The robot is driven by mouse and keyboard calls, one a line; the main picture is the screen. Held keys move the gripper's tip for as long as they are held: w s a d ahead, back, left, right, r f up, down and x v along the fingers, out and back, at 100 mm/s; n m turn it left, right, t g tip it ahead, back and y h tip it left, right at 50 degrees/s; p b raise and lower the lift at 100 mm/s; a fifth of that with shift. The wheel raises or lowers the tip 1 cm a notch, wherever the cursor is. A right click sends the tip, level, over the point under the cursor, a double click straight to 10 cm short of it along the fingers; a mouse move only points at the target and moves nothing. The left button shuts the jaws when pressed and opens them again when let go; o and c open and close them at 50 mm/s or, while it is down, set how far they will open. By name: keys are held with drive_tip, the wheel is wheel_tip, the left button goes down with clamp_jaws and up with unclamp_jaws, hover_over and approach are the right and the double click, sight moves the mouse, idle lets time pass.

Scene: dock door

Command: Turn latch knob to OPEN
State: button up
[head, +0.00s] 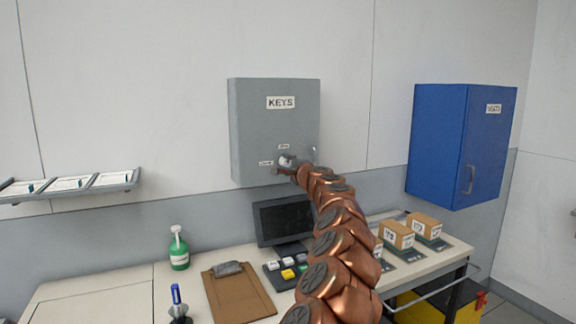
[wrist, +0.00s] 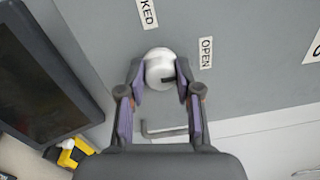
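The latch knob (wrist: 156,66) is round and white with a short dark mark at its lower right in the wrist view. It is on the front of the grey KEYS cabinet (head: 273,122). An OPEN label (wrist: 206,53) is right of the knob, and a label ending in KED (wrist: 147,12) is above it. My gripper (wrist: 160,77) has one fingertip on each side of the knob, and both appear to touch it. In the head view my gripper (head: 290,162) is at the cabinet's lower front, and my arm hides part of the area.
A grey bar handle (wrist: 165,131) is close below the knob in the wrist view. A dark monitor (head: 283,220) stands under the cabinet on the bench (head: 135,285). A blue cabinet (head: 462,145) hangs at right. Small boxes (head: 396,235) sit on the bench right of my arm.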

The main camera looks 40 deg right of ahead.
drive_tip(key=o, duration=0.4)
drive_tip(key=shift+w+a+r, duration=0.1)
drive_tip(key=shift+r, duration=0.05)
drive_tip(key=shift+o, duration=0.2)
drive_tip(key=shift+s, duration=0.2)
